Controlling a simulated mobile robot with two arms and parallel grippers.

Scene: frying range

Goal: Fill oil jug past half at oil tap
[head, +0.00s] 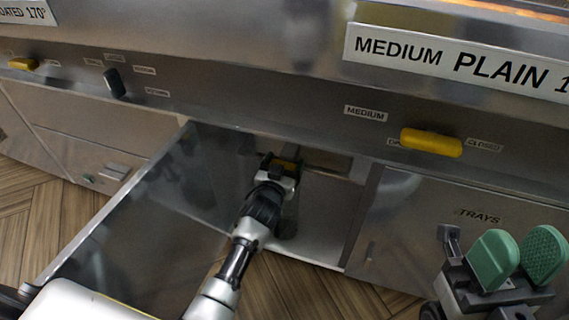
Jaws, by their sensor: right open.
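A yellow lever (431,142) sits on the range front below a "MEDIUM" label, between a partly hidden label and one reading "CLOSED". No tap spout shows clearly. My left gripper (285,164) reaches into the open bay under the range, with something yellow at its jaws. I cannot tell whether it is shut on anything. I cannot make out the oil jug; a dark shape (289,218) behind my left wrist is mostly hidden. My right gripper (518,256), with green finger pads, is open and empty at the lower right, in front of the "TRAYS" panel.
An open cabinet door (150,215) stands out on the left of the bay. A closed "TRAYS" panel (415,235) is to its right. Another yellow lever (23,64) and a black knob (115,83) are on the front at left. Wooden floor (300,290) shows below.

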